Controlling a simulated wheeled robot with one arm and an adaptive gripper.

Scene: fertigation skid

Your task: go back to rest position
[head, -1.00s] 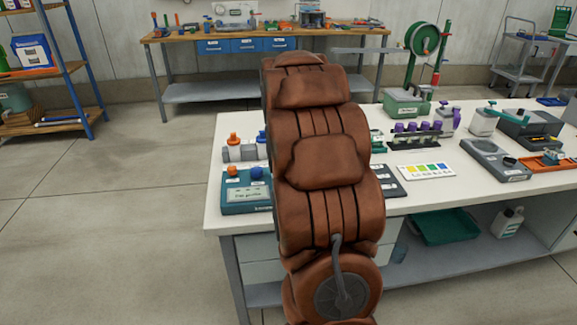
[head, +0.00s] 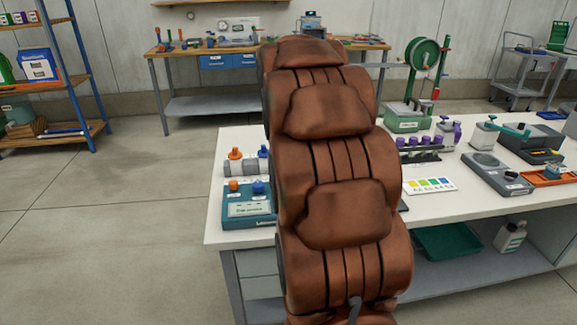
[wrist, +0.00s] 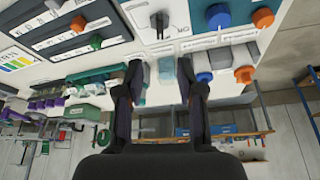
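My gripper (wrist: 160,80) shows in the wrist view with its two dark fingers apart. Nothing is seen held between them. A small pale teal clear piece (wrist: 165,70) shows in the gap, beyond the fingertips; its distance is hard to tell. The gripper is over the white bench, near a panel with a dark dial (wrist: 160,20). In the head view my brown-covered arm rises through the middle and hides the gripper and part of the bench.
A wooden workbench (head: 180,50) stands behind. Floor at left (head: 110,230) is clear.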

